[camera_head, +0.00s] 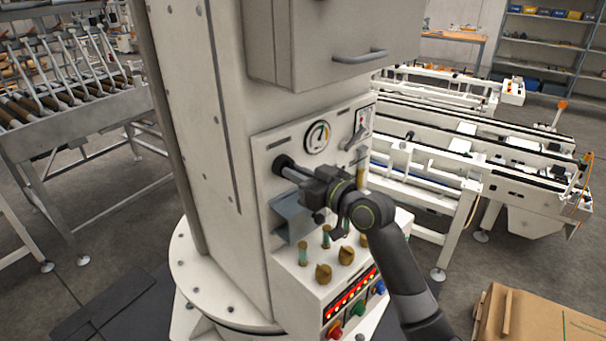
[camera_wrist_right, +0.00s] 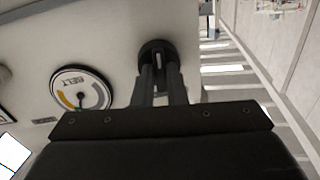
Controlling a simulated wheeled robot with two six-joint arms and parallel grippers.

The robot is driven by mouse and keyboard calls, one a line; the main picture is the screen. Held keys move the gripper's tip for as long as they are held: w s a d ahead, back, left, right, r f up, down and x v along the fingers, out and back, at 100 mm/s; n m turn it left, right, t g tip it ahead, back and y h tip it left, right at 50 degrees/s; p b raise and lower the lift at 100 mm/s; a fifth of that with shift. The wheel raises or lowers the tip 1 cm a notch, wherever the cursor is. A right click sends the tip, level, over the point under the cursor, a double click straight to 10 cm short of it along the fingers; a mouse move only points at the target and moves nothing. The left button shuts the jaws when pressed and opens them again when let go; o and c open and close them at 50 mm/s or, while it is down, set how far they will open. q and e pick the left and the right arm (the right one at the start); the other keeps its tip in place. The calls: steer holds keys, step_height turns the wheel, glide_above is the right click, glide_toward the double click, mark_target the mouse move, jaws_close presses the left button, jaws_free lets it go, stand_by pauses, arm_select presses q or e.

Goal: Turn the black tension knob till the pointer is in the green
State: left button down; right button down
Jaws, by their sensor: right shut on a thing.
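The black tension knob (camera_head: 283,164) is on the white panel of the column, left of and below a round gauge (camera_head: 317,137). My right gripper (camera_head: 287,168) reaches it from the front right and is shut on it. In the right wrist view, both fingers (camera_wrist_right: 160,80) lie against the round knob (camera_wrist_right: 157,49), with a pale mark between them. The gauge in that view (camera_wrist_right: 82,90) is marked BELT and has a yellow arc and some green. The pointer is too small to read surely against the green. My left gripper is out of view.
A lever (camera_head: 359,133) is right of the gauge. Below are a grey-blue bracket (camera_head: 290,218), a ledge with several brass-coloured knobs (camera_head: 323,273), and coloured buttons (camera_head: 334,330). A grey cabinet (camera_head: 345,40) overhangs the panel. A conveyor (camera_head: 430,158) stands right.

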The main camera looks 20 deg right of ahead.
steer(key=shift+a+r+y, duration=0.2)
steer(key=shift+r+y, duration=0.1)
steer(key=shift+r, duration=0.75)
steer(key=c, duration=1.7)
jaws_free()
steer(key=shift+r, duration=0.15)
steer(key=shift+c, duration=0.2)
steer(key=o, duration=1)
steer(key=shift+s+a+r+n, duration=0.15)
steer(key=shift+s+a+n, duration=0.15)
steer(key=shift+s+a, duration=0.35)
steer(key=shift+w, duration=0.15)
steer(key=shift+d, duration=0.1)
